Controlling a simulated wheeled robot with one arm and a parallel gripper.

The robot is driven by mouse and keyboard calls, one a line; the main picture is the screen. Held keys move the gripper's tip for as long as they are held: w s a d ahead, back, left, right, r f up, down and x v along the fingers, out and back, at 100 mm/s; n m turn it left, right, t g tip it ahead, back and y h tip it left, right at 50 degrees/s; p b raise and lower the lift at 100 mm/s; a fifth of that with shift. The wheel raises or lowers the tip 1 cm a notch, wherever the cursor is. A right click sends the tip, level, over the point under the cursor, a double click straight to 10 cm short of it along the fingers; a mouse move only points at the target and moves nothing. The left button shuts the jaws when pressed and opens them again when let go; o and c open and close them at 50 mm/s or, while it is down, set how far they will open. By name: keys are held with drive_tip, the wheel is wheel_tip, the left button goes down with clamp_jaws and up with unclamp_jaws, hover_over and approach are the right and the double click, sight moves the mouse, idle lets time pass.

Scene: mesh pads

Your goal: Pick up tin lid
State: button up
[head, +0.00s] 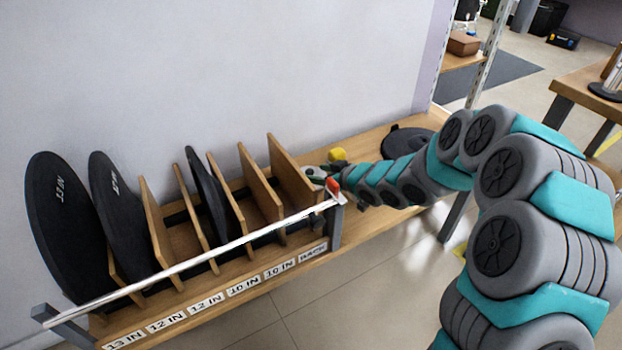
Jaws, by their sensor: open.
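My arm reaches in from the right, with my gripper (318,178) at the right end of the wooden rack, beside its last divider. The gripper is small and partly hidden behind the front rail's end; it is open. I cannot pick out a tin lid for sure. A small pale and green shape shows at the gripper's tip, too small to name. A yellow object (337,154) sits on the shelf just behind the gripper. A black round disc (408,140) lies flat on the shelf behind my arm, partly covered by it.
The rack (222,291) has upright wooden dividers and size labels. Black discs (64,225) stand in several slots at its left and middle. A white rail (205,256) runs along its front, with a red piece (333,187) at its right end. A wall stands close behind.

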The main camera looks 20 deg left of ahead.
sight(311, 171)
drive_tip(key=shift+x, duration=2.35)
drive_tip(key=shift+d, duration=0.1)
clamp_jaws()
